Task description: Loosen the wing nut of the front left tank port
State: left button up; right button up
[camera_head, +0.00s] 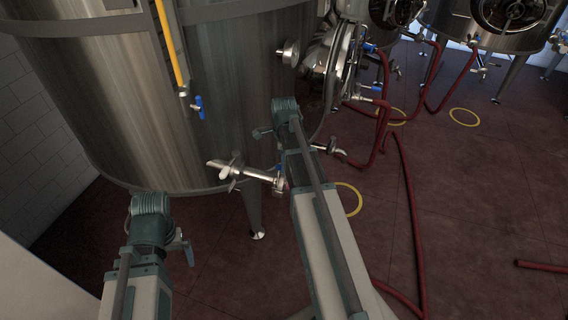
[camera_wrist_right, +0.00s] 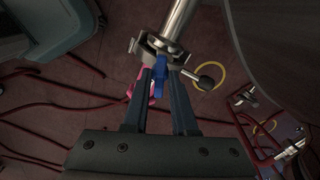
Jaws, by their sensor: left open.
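The front left tank port (camera_head: 258,174) is a steel pipe with clamps, a lever and a small blue handle, low on the big tank. In the right wrist view its pipe (camera_wrist_right: 180,18) ends in a clamp ring with a round-ended screw (camera_wrist_right: 205,82); I cannot tell the wing nut itself for sure. My right gripper (camera_wrist_right: 160,76) has its fingers apart just before the clamp, with the blue handle (camera_wrist_right: 157,78) seen between them. My right arm hides part of the port in the head view. My left gripper (camera_head: 189,255) is open and empty, low at the left, away from the port.
The big steel tank (camera_head: 110,100) fills the left, with a yellow tube (camera_head: 172,45) and blue valve on its side. Red hoses (camera_head: 410,200) and yellow rings (camera_head: 464,117) lie on the dark red floor. More tanks stand behind. The floor at the right is mostly clear.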

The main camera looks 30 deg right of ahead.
grip_shut()
jog(key=shift+n, duration=0.4)
jog(key=n, duration=0.6)
jog(key=shift+n, duration=0.3)
jog(key=n, duration=0.6)
jog(key=shift+n, duration=0.4)
jog(key=shift+o, duration=2)
grip_release()
